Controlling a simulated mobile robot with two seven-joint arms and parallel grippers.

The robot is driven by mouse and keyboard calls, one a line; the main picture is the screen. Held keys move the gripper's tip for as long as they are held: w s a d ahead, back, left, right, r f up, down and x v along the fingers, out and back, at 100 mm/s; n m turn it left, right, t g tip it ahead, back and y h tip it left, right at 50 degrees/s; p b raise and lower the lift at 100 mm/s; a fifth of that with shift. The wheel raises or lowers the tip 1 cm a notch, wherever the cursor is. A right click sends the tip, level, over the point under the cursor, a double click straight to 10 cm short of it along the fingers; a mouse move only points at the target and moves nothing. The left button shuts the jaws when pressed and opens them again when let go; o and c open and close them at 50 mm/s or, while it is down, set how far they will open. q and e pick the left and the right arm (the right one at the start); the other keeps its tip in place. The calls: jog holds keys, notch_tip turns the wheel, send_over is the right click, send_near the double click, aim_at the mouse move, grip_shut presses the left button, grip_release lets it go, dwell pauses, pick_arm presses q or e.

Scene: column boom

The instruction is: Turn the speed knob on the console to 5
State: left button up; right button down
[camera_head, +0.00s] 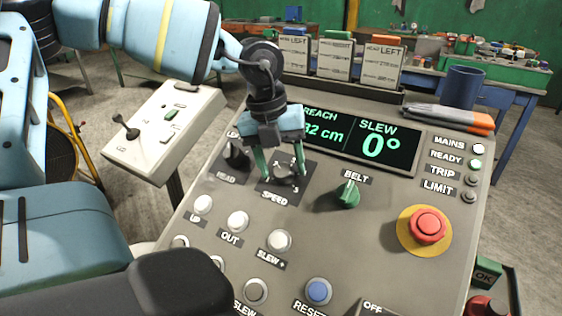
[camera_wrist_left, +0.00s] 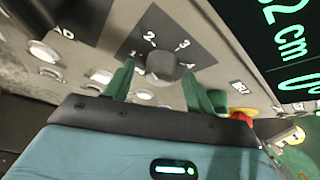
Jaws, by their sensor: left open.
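The speed knob (camera_head: 287,172) is a dark round knob on a dark square plate marked SPEED on the console (camera_head: 330,245). In the left wrist view the knob (camera_wrist_left: 164,67) has the numbers 1, 2, 3 and 4 showing around it; the rest of the scale and the pointer are hidden or unclear. My left gripper (camera_head: 279,162) comes down over the knob with its green fingers apart, one on each side. In the wrist view the open fingers (camera_wrist_left: 155,80) straddle the knob; I cannot tell whether they touch it. My right gripper is not in view.
A green BELT knob (camera_head: 348,194) stands right of the speed plate, and a HEAD knob (camera_head: 236,155) left of it. A red emergency button (camera_head: 427,225) is farther right. Several push buttons lie in front. The display (camera_head: 360,139) reads SLEW 0°.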

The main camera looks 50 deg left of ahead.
pick_arm(q)
jog(key=c, duration=1)
